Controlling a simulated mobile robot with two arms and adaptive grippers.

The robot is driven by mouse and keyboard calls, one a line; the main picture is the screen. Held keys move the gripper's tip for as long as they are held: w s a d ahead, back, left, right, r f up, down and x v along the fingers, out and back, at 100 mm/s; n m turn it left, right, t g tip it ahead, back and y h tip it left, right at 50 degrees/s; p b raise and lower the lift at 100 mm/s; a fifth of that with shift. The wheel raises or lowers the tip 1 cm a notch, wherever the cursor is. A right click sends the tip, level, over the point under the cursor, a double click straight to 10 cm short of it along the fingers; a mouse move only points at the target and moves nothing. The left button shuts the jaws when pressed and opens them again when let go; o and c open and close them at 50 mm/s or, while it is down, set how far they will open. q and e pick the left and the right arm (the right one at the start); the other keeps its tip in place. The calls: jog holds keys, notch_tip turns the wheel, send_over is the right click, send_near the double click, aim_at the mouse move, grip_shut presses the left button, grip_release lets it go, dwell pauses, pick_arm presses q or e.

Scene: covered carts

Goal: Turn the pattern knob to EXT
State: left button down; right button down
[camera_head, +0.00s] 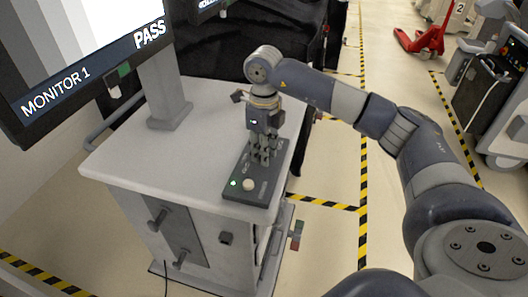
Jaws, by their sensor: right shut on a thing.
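A dark control box (241,191) lies on the right side of the grey cart top (137,158). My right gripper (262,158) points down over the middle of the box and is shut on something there. The pattern knob cannot be made out; the fingers cover that part of the box, and the labels are too small to read. My left gripper is not in view.
A monitor (82,50) marked "MONITOR 1" and "PASS" stands on a post (163,90) at the cart's left. The cart top between post and box is clear. Black-and-yellow tape (364,190) marks the floor. A red pallet jack (420,40) stands far back.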

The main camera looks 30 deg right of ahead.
jog(key=m, duration=0.5)
jog(key=shift+m, duration=0.4)
jog(key=shift+m+b, duration=0.3)
jog(key=c, duration=1.3)
grip_release()
jog(key=shift+c, duration=0.2)
jog(key=shift+r, duration=0.15)
notch_tip(320, 180, up, 12)
